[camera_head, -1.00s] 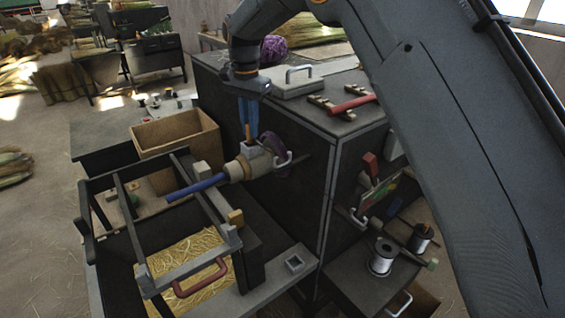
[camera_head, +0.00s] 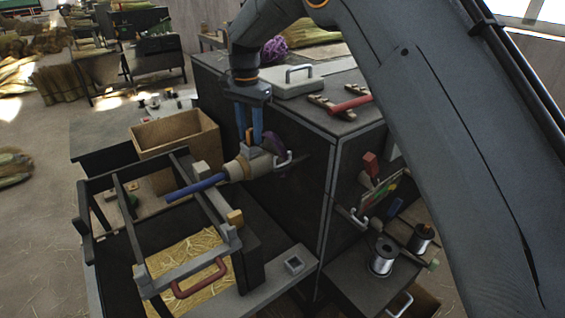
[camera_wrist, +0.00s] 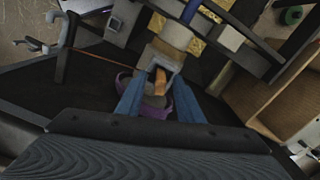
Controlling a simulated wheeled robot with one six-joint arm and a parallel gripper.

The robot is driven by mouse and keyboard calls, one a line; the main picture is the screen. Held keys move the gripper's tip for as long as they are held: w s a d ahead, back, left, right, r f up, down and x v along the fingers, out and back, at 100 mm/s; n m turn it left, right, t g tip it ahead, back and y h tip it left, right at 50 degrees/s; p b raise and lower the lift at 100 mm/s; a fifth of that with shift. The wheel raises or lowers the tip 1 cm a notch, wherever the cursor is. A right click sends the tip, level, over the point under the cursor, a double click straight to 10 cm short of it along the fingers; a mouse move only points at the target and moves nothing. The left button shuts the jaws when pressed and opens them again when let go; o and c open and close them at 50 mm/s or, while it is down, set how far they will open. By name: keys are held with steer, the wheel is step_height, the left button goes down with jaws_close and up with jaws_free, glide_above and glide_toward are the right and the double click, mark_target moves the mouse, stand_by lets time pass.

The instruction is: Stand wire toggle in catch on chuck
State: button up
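The chuck (camera_head: 237,168) is a beige cylinder with a blue rod, on the side of the dark cabinet. A grey square catch (camera_head: 250,152) sits on top of it; its frame also shows in the wrist view (camera_wrist: 167,61). The orange-brown wire toggle (camera_head: 249,134) stands upright at the catch, its lower end seemingly inside the square opening. The toggle also shows in the wrist view (camera_wrist: 160,80). My gripper (camera_head: 249,140) is open, its blue fingers on either side of the toggle with gaps between. How deep the toggle sits is hidden.
A purple part (camera_head: 272,143) and a pale handle (camera_head: 284,159) lie close to the right of my fingers. A thin orange wire (camera_wrist: 100,57) runs left from the catch. A straw-filled frame (camera_head: 180,268) stands in front; an open wooden box (camera_head: 178,130) is behind left.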

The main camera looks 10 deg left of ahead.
steer(key=shift+r+b, duration=1.55)
steer(key=shift+r, duration=2.35)
steer(key=shift+p, duration=0.3)
steer(key=c, duration=0.6)
steer(key=shift+r+p, duration=0.1)
steer(key=shift+p, duration=0.6)
jaws_close()
steer(key=p, duration=0.4)
steer(key=shift+s+f, duration=0.1)
steer(key=shift+f, duration=0.25)
steer(key=shift+f+p, duration=0.4)
steer(key=shift+p, duration=0.2)
